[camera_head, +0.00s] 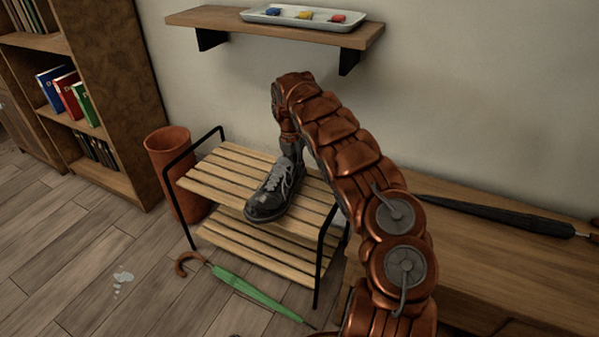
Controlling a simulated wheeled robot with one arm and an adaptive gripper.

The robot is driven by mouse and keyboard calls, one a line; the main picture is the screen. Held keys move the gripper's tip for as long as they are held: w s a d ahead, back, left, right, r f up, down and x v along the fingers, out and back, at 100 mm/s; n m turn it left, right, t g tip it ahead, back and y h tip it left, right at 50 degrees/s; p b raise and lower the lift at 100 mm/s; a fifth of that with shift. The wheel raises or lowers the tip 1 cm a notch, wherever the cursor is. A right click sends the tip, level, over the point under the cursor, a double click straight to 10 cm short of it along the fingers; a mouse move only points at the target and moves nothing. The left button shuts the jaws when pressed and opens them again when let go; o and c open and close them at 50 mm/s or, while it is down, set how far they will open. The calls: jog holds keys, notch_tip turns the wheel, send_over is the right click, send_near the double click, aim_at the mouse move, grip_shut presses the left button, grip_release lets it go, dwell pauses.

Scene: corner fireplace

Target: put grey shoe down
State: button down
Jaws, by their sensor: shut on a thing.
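The grey shoe (270,198) is dark and glossy with pale laces. It is at the top slatted shelf of a two-tier rack (215,173), with its toe toward the front edge. I cannot tell whether its sole touches the slats. My gripper (290,150) is at the heel end of the shoe and shut on it. The fingertips are largely hidden by my arm and the shoe.
A terracotta bin (168,150) stands left of the rack, near a bookshelf (118,95). A wall shelf (225,22) with a tray (262,18) is above. A green umbrella (245,288) lies on the floor. A black umbrella (490,212) lies on the wooden bench (500,270) at right.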

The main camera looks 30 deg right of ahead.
jog(key=shift+w+d, duration=0.7)
jog(key=shift+w, duration=0.05)
jog(key=shift+w+d+f, duration=0.15)
jog(key=shift+d+f, duration=0.05)
jog(key=shift+d, duration=0.35)
notch_tip(320, 180, down, 3)
jog(key=shift+f+b, duration=0.2)
jog(key=shift+b, duration=0.8)
jog(key=c, duration=1.3)
grip_release()
jog(key=shift+o, duration=0.2)
